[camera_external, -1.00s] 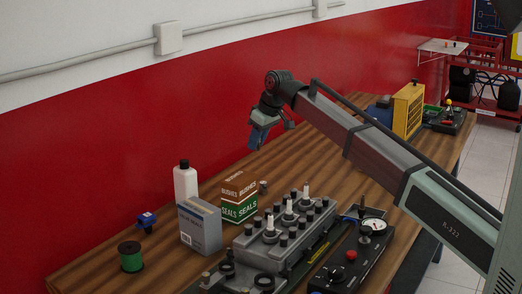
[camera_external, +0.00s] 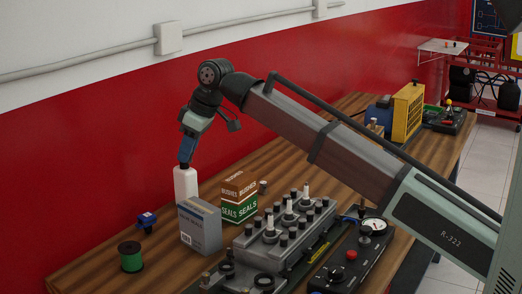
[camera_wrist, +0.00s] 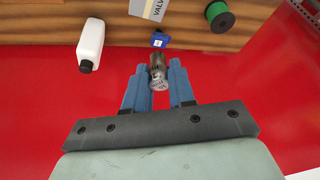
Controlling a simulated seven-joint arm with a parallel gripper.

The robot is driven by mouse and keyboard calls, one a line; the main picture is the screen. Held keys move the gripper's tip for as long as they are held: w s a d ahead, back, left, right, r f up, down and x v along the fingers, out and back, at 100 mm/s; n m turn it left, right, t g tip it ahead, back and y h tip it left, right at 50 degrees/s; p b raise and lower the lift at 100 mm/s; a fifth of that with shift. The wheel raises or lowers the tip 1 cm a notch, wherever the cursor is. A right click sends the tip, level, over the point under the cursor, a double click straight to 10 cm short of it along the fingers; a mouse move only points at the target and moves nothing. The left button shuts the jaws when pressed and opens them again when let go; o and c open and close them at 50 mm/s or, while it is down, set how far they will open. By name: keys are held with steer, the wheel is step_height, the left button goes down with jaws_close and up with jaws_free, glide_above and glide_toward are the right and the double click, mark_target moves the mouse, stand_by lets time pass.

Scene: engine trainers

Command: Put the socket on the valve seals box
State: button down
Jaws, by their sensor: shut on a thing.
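My gripper (camera_wrist: 157,80) has blue fingers and is shut on a silver metal socket (camera_wrist: 157,68), which sticks out past the fingertips in the wrist view. In the external view, my gripper (camera_external: 186,161) hangs in front of the top of the white bottle, above and behind the valve seals box; the socket cannot be made out there.
A white bottle (camera_external: 185,184) stands behind the box. A bushes carton (camera_external: 240,184) sits on a green seals carton (camera_external: 239,208) to the right. A blue item (camera_external: 146,221) and a green spool (camera_external: 130,257) are to the left. An engine head (camera_external: 284,232) stands in front right.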

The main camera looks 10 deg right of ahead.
mark_target(189, 208)
steer(key=shift+s+d+f, duration=0.25)
steer(key=shift+f, duration=1.6)
steer(key=shift+s+d+f, duration=0.2)
steer(key=shift+d+f, duration=0.1)
steer(key=shift+f, duration=1.55)
steer(key=shift+s+d+f, duration=0.25)
steer(key=shift+f, duration=1.6)
steer(key=shift+f, duration=0.15)
steer(key=c, duration=0.9)
jaws_free()
steer(key=shift+c, duration=0.2)
steer(key=v, duration=1.2)
